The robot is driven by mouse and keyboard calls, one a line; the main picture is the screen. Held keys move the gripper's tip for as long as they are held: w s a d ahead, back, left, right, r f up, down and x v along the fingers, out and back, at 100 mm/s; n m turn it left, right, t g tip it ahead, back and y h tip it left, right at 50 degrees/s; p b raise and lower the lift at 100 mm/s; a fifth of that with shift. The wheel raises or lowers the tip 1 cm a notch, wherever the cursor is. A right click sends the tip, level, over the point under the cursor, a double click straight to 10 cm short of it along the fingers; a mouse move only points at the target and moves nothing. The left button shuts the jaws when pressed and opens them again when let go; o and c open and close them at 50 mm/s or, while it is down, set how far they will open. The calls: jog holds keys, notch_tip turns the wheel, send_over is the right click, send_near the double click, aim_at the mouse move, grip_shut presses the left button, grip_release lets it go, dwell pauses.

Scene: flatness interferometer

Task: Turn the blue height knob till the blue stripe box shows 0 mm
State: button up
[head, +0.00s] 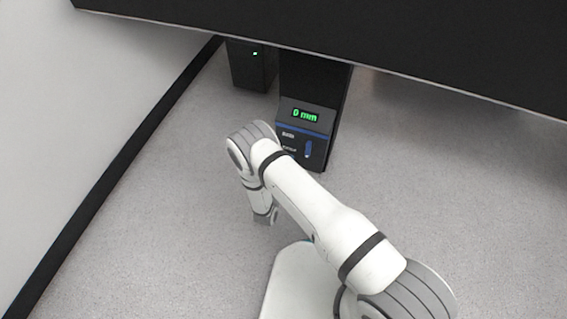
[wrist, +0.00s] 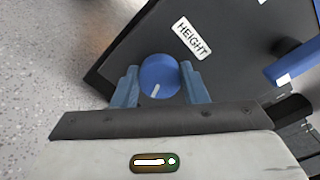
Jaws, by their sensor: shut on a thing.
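The blue height knob (wrist: 159,76) shows in the wrist view on a dark panel, with a white pointer line on its face and a white "HEIGHT" label (wrist: 191,38) beside it. My gripper (wrist: 160,86) is shut on the knob, one blue-grey finger on each side. In the head view the blue stripe box (head: 302,130) stands under the dark overhang, and its green display (head: 305,115) reads 0 mm. The knob and my fingertips are hidden in the head view.
A second dark box (head: 250,68) with a small green light stands behind to the left. A dark overhang (head: 330,40) spans the top. A white wall with a black skirting (head: 125,155) is at left. The grey floor (head: 470,200) is clear at right.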

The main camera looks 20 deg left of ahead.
jog(key=o, duration=1)
jog(key=shift+c, duration=0.2)
jog(key=s+p, duration=0.2)
jog(key=s, duration=0.5)
jog(key=shift+s+a+r+p, duration=0.15)
jog(key=shift+s+a+p, duration=0.15)
jog(key=shift+s, duration=0.1)
dwell(0.5)
